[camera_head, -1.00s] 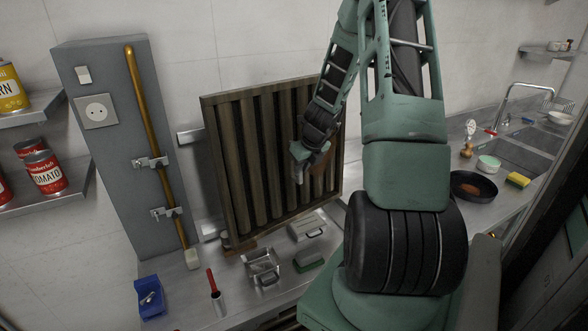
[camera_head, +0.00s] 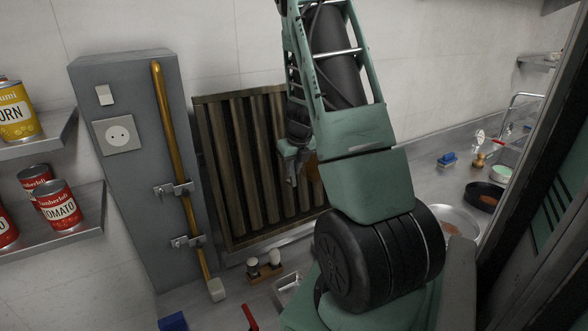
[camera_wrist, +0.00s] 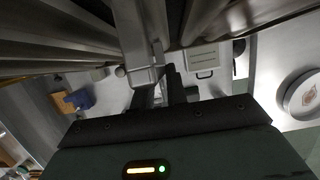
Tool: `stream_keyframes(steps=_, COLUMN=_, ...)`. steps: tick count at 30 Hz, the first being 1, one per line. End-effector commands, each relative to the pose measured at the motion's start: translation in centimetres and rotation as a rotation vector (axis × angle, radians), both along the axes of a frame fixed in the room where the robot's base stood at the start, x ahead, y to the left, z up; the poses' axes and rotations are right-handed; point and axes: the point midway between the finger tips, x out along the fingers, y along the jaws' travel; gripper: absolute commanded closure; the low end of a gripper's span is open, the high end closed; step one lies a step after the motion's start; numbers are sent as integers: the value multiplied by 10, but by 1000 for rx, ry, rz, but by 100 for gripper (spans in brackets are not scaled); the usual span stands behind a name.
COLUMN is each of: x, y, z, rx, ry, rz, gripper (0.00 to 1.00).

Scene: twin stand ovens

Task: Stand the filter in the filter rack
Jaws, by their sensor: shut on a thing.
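The filter (camera_head: 238,165) is a large, dark brown framed panel with upright slats. It stands nearly upright, close to the wall and right of the grey column. My gripper (camera_head: 293,172) is shut on it on its near face, right of its middle. My arm hides the filter's right part. In the wrist view, the slats (camera_wrist: 50,66) fill the upper area, and my gripper's fingers (camera_wrist: 166,88) are near the middle. A metal strip (camera_head: 268,243) runs along the wall just below the filter; I cannot tell whether this is the filter rack or whether they touch.
The grey column (camera_head: 130,170) with a brass pipe (camera_head: 172,140) stands close left of the filter. A wooden holder with two shakers (camera_head: 264,268) stands on the counter below. Cans (camera_head: 58,205) fill shelves at left. A pan (camera_head: 484,197) lies at right.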

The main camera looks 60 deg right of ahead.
Motion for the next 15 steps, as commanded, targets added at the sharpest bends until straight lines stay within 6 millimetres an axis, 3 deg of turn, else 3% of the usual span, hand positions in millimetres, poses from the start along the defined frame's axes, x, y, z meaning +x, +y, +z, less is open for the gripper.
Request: stream_keyframes(steps=15, x=25, y=-14, z=-31, rx=-4, ry=-4, rz=3, gripper=100)
